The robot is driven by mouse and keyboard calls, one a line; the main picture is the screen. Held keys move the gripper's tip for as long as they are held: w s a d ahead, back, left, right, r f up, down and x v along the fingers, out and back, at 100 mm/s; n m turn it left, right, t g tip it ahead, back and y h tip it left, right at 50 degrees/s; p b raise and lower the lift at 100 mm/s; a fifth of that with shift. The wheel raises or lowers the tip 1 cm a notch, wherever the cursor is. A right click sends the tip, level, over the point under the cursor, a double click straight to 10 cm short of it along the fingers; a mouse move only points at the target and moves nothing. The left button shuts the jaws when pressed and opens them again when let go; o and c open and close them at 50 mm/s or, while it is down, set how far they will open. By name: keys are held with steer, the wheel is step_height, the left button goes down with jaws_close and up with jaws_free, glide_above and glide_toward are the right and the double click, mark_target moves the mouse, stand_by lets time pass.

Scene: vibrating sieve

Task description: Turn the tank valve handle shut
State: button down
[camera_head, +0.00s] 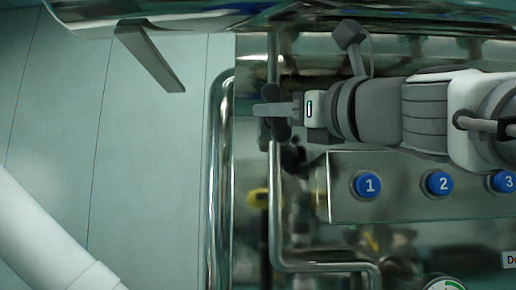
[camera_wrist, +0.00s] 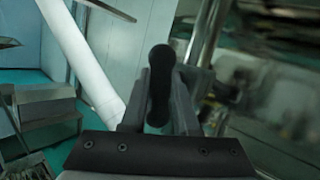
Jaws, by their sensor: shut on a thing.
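The valve handle is a dark, rounded bar. In the wrist view the handle (camera_wrist: 160,85) stands upright between the fingers of my gripper (camera_wrist: 163,105), which are closed on it. In the head view the handle (camera_head: 282,130) shows only in part, above and below the fingers of my gripper (camera_head: 272,110). The gripper reaches in from the right and points left. The valve body and the handle's pivot are hidden, so I cannot tell the handle's exact angle to the pipe.
A metal panel with blue buttons marked 1 (camera_head: 369,185), 2 (camera_head: 439,183) and 3 (camera_head: 507,181) lies just below my arm. Shiny pipes (camera_head: 275,215) run close to the gripper. A polished tank edge (camera_head: 200,22) crosses the top.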

steer(key=n+g+p, duration=0.1)
steer(key=n, duration=0.1)
steer(key=shift+n+g, duration=0.3)
steer(key=shift+g, duration=0.1)
steer(key=shift+n+g+h, duration=0.6)
steer(key=shift+n+g, duration=0.2)
steer(key=shift+n, duration=0.3)
steer(key=shift+w+a+f+n+g+h, duration=0.1)
steer(key=shift+n+g+h, duration=0.7)
steer(key=shift+n, duration=0.4)
steer(key=shift+n+g+h, duration=0.4)
steer(key=shift+n+h, duration=0.6)
steer(key=shift+h, duration=0.1)
steer(key=c, duration=0.7)
jaws_free()
